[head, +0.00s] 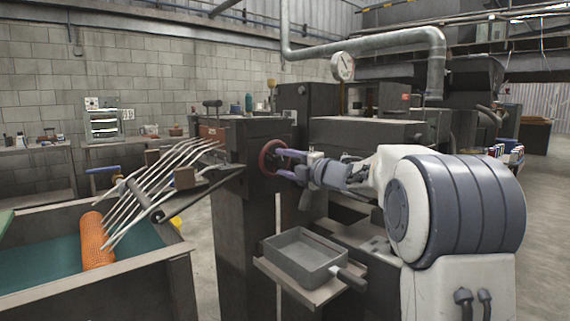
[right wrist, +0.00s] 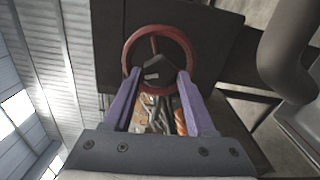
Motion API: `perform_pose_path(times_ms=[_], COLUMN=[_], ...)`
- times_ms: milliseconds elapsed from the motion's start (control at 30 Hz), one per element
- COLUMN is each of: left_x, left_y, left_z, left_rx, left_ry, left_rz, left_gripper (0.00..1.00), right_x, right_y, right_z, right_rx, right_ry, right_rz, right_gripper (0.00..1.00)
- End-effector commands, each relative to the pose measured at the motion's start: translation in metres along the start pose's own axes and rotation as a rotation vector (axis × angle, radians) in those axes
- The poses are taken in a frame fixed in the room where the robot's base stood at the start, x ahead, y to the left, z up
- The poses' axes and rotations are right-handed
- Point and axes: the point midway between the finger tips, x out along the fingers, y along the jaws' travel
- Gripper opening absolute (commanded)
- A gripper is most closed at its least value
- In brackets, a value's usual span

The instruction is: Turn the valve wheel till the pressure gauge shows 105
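The valve wheel (head: 268,157) is a red ring on the side of a dark machine post. It also shows in the right wrist view (right wrist: 127,50), with a dark hub and spokes. My right gripper (head: 279,160) is at the wheel, its two purple fingers (right wrist: 155,82) spread apart and reaching the lower part of the rim. Nothing shows clamped between them; whether they touch the rim I cannot tell. The pressure gauge (head: 343,66) is a round white dial on the pipe above; its reading is too small to make out. My left gripper is not in view.
A grey pan (head: 305,255) sits on a small shelf below the wheel. Bent metal tubes (head: 165,180) stick out left of the post above a bin (head: 185,250) with an orange mesh tube (head: 95,242). A large pipe (head: 420,37) runs overhead.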

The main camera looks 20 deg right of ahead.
Motion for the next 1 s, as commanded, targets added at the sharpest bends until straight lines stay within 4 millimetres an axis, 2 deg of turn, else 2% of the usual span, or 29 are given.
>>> perform_pose_path(times_ms=[333, 433, 567, 800, 1000], left_x=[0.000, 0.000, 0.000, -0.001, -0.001], left_y=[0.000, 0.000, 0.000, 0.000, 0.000], left_z=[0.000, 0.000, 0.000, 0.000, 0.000], left_rx=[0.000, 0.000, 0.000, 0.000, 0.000], left_ry=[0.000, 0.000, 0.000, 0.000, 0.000], left_rz=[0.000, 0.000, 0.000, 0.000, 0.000], left_gripper=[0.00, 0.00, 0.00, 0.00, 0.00], right_x=[-0.001, -0.007, -0.027, -0.076, -0.101], right_y=[0.001, 0.002, 0.002, 0.001, 0.001], right_z=[0.002, 0.002, 0.003, 0.002, 0.001], right_rx=[0.001, 0.001, 0.001, 0.000, 0.001], right_ry=[-0.005, -0.007, -0.009, -0.009, -0.006], right_rz=[0.002, 0.003, 0.002, 0.002, 0.001], right_gripper=[0.76, 0.76, 0.76, 0.76, 0.76])
